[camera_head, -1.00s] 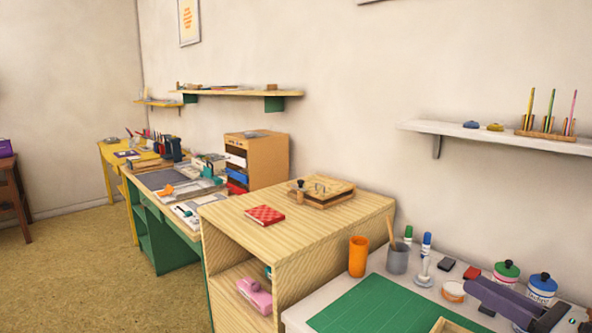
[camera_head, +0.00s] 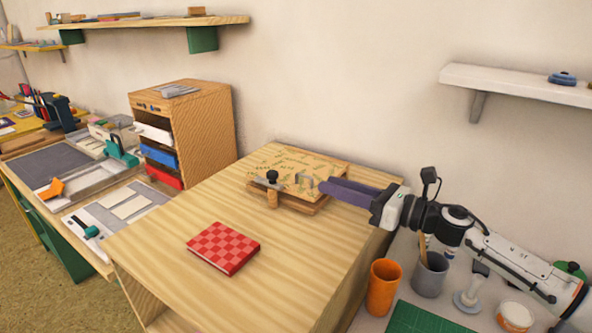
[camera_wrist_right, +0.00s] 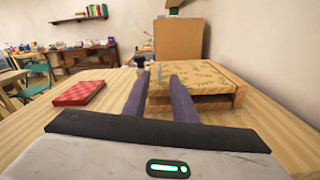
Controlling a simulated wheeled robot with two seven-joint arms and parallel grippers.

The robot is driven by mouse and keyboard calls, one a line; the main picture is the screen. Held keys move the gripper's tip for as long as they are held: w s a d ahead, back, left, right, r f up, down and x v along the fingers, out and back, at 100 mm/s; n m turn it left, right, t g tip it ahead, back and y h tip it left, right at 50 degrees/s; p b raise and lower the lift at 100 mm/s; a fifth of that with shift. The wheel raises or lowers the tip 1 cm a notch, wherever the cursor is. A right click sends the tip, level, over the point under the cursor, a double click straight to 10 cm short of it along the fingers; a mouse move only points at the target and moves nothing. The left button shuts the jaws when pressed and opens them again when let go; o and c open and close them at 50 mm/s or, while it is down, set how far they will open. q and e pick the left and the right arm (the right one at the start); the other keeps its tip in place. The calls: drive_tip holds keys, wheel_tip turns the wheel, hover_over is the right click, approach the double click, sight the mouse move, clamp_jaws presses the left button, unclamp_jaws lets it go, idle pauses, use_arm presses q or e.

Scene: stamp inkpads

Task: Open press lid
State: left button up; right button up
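The wooden press (camera_head: 300,168) lies flat on top of the light wood cabinet, its lid printed with green leaves and shut. A dark knob (camera_head: 272,177) on a metal bar sits at its front left edge, and a small metal handle (camera_head: 304,183) stands on the lid's front. My right gripper (camera_head: 324,186) reaches in from the right, its purple fingertips just beside the handle. In the right wrist view the gripper (camera_wrist_right: 160,80) is open, its fingers apart, with the press (camera_wrist_right: 205,76) ahead and to the right. My left gripper is out of view.
A red checkered book (camera_head: 223,247) lies on the cabinet top (camera_head: 170,245) in front of the press. An orange cup (camera_head: 383,287) and a grey cup (camera_head: 430,275) stand below my right arm. A drawer box (camera_head: 195,130) stands behind on the left.

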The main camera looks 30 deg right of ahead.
sight(310, 179)
drive_tip(key=p+x, duration=0.2)
drive_tip(key=x, duration=0.7)
drive_tip(key=shift+a+r, duration=0.1)
drive_tip(key=shift+a, duration=0.05)
clamp_jaws()
drive_tip(key=shift+a, duration=0.1)
idle(1.1)
